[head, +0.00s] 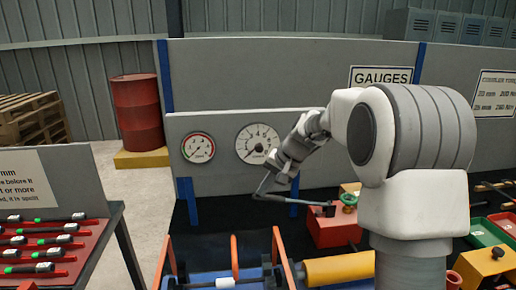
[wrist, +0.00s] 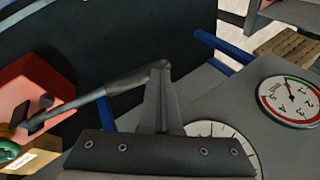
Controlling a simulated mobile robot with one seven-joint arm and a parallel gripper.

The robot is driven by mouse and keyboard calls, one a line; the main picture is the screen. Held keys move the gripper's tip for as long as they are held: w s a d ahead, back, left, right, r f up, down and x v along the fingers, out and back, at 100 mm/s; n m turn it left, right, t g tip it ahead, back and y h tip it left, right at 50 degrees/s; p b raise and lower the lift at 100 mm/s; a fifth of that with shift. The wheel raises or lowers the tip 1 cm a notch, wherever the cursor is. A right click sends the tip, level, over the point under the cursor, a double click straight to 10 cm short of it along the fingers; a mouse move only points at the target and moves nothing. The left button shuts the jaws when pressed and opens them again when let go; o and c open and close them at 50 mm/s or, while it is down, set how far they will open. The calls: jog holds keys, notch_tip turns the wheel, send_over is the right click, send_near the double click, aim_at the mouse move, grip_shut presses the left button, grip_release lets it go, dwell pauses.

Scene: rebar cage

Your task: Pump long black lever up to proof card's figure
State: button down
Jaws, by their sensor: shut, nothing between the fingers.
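The long black lever (head: 287,199) runs left from the red pump body (head: 330,228), close to level. In the wrist view its dark grip (wrist: 128,82) ends at the tips of my gripper (wrist: 161,72). My gripper (head: 264,186) is shut with nothing in it, at the lever's free end; I cannot tell if it touches. The large white gauge (head: 257,144) and the smaller red-and-green-rimmed gauge (head: 198,148) are on the grey panel behind. Their readings are too small to be sure of. No card is clearly the proof card.
A green handwheel (head: 349,199) is on the pump. A rack with orange uprights (head: 280,255) and a yellow roll (head: 338,268) stand in front. A sign with figures (head: 495,94) hangs at right. Red trays of tools (head: 40,248) are at left.

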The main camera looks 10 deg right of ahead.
aim_at(261, 199)
jog(key=shift+f, duration=0.15)
jog(key=shift+a+f+b, duration=0.15)
jog(key=shift+f+b, duration=0.3)
jog(key=shift+f, duration=0.25)
jog(key=shift+a+f+b, duration=0.1)
jog(key=shift+f+b, duration=0.4)
jog(key=shift+f, duration=0.15)
jog(key=shift+f+b, duration=0.55)
jog(key=shift+f, duration=0.3)
